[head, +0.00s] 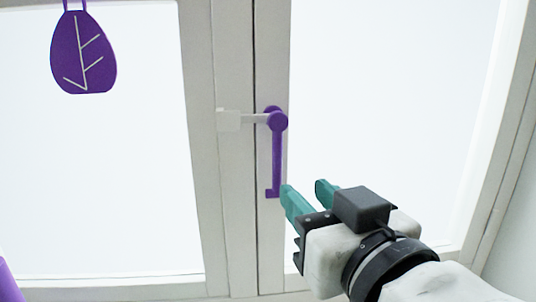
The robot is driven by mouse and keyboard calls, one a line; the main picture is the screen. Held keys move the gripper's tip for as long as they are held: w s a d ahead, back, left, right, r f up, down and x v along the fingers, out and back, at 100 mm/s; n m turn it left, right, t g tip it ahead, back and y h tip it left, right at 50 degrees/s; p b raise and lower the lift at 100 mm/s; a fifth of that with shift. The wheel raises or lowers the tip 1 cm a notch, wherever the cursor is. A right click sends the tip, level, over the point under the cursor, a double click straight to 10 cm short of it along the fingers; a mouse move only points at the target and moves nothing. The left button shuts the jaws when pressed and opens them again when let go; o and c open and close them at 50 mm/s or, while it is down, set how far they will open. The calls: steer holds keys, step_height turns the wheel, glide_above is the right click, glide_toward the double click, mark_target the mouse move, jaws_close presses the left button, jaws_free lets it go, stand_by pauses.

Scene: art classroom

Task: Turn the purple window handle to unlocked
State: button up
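The purple window handle (276,155) is mounted on the white middle frame of the window. Its round hub is at the top and its lever hangs straight down, ending in a small foot at the lower left. A pale latch arm (242,119) runs left from the hub to a block on the neighbouring frame post. My gripper (305,194) has teal fingers, spread apart with nothing visible between them. It sits to the lower right of the lever's end. The left fingertip is close to the lever's lower end in the picture; I cannot tell whether they touch.
A purple leaf-shaped ornament (84,50) hangs before the left pane. Bright panes lie on both sides of the white middle frame (232,215). A purple object (8,284) is cut off at the lower left edge. The space left of the handle looks clear.

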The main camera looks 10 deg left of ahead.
mark_target(279, 165)
steer(key=p+x, duration=0.1)
steer(key=x, duration=1)
steer(key=shift+a+r+p, duration=0.1)
steer(key=shift+p, duration=0.3)
jaws_close()
